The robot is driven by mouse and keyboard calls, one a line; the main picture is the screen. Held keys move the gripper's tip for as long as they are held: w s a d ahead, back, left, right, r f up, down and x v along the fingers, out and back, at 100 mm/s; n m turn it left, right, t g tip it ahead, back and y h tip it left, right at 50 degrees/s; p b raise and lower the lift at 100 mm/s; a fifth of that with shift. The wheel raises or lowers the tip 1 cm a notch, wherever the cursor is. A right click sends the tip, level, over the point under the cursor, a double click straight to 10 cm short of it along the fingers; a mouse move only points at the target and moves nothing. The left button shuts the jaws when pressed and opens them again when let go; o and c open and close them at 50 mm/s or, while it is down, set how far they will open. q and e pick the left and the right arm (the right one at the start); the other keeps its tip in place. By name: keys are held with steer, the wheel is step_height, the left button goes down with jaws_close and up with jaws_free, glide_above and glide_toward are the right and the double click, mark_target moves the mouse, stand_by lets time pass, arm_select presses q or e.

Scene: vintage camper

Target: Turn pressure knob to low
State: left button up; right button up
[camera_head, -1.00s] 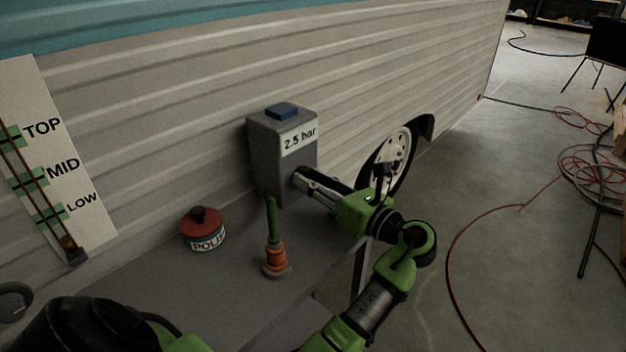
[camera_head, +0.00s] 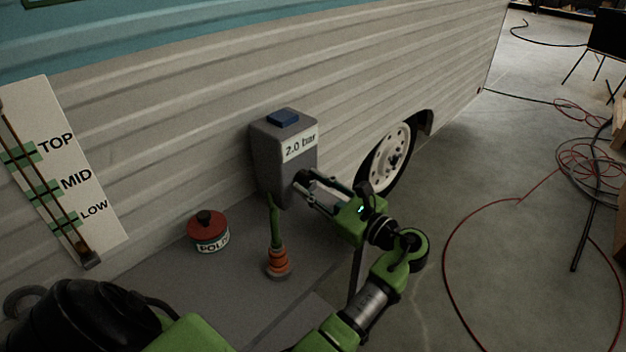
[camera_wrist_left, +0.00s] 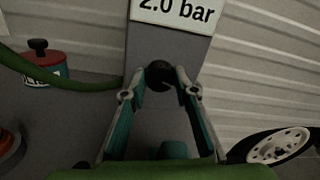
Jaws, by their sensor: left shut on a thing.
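A grey pressure box (camera_head: 268,162) stands on the grey shelf against the camper wall, with a blue top piece (camera_head: 283,118) and a label (camera_head: 300,146) reading 2.0 bar. The label also shows in the left wrist view (camera_wrist_left: 178,12). My left gripper (camera_head: 302,182) reaches the lower front of the box. In the left wrist view, its fingertips (camera_wrist_left: 160,74) are closed around a small dark round knob (camera_wrist_left: 162,71) below the label. The fingers cover part of the knob, and no pointer mark is readable. My right gripper is not in view.
A red-lidded polish tin (camera_head: 208,232) and an orange-and-green hose fitting (camera_head: 277,258) stand on the shelf (camera_head: 225,290) close by. A TOP/MID/LOW gauge board (camera_head: 75,185) is at left. A wheel (camera_head: 390,158) is at right; cables lie on the floor.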

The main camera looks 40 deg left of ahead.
mark_target(299, 139)
arm_select(q)
steer(key=shift+n, duration=0.6)
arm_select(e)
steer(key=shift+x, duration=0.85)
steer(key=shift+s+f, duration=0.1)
arm_select(q)
steer(key=o, duration=1.1)
step_height(299, 139, up, 10)
steer(key=shift+f, duration=0.1)
